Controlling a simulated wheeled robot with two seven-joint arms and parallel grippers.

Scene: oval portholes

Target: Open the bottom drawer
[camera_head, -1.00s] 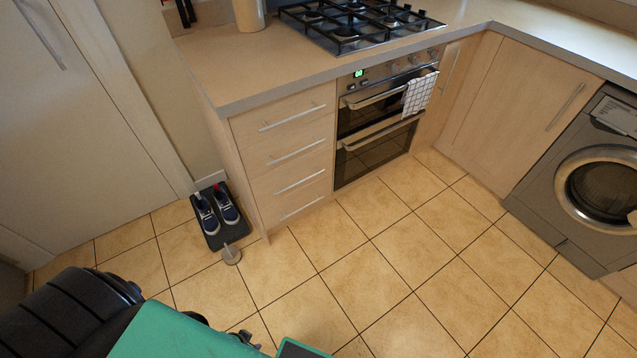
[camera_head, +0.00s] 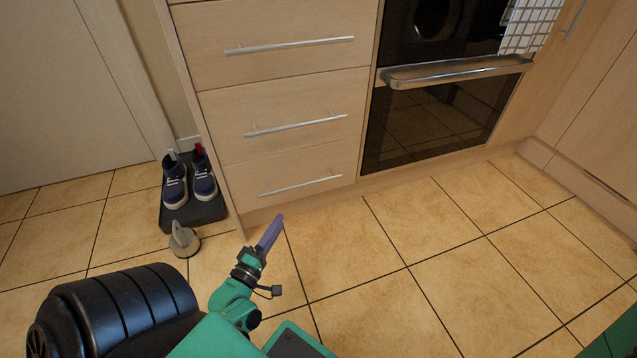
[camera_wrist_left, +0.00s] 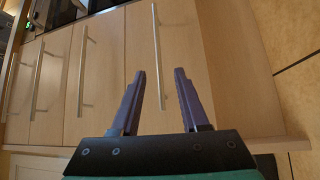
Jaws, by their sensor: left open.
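The bottom drawer (camera_head: 240,181) is the lowest pale wood front in a stack and looks shut. Its silver bar handle (camera_head: 300,187) shows whole in the head view. My left gripper (camera_head: 277,220), with purple fingers, is low in front of the drawer, just below the handle's left end in the picture. In the left wrist view, its two fingers (camera_wrist_left: 159,73) are apart and empty, with the bottom handle (camera_wrist_left: 157,40) running lengthwise in the picture between them. The fingers look short of the handle, though the exact gap cannot be told. My right gripper is out of view.
Two higher drawers with bar handles (camera_head: 296,126) show above. An oven (camera_head: 440,110) stands to the right. Blue shoes (camera_head: 204,180) on a dark mat and a small grey doorstop-like object (camera_head: 184,240) lie to the left. The tiled floor (camera_head: 480,270) in front is clear.

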